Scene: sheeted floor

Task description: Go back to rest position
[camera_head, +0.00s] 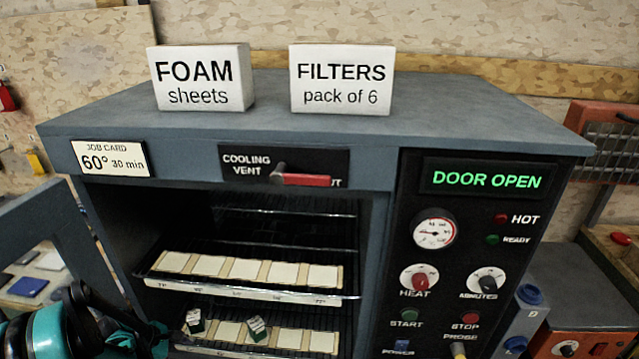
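My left arm, teal and black, comes in at the bottom left corner, in front of the oven's open door. Its dark end parts, where my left gripper (135,338) seems to be, are cut by the lower edge, and I cannot make out its fingers. I see nothing clearly held there. My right arm and gripper are out of view. The grey oven (385,225) stands open, its display (487,179) reading DOOR OPEN. An upper rack (250,294) holds a row of pale cards. On the lower rack (275,350), two small green-and-white pieces (195,322) (258,328) sit tilted over pale cards.
The open door (35,215) swings out at left, close to my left arm. Boxes marked FOAM sheets (202,78) and FILTERS (341,80) stand on the oven. A red-handled vent slider (302,179) juts above the opening. Equipment (585,310) stands at right.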

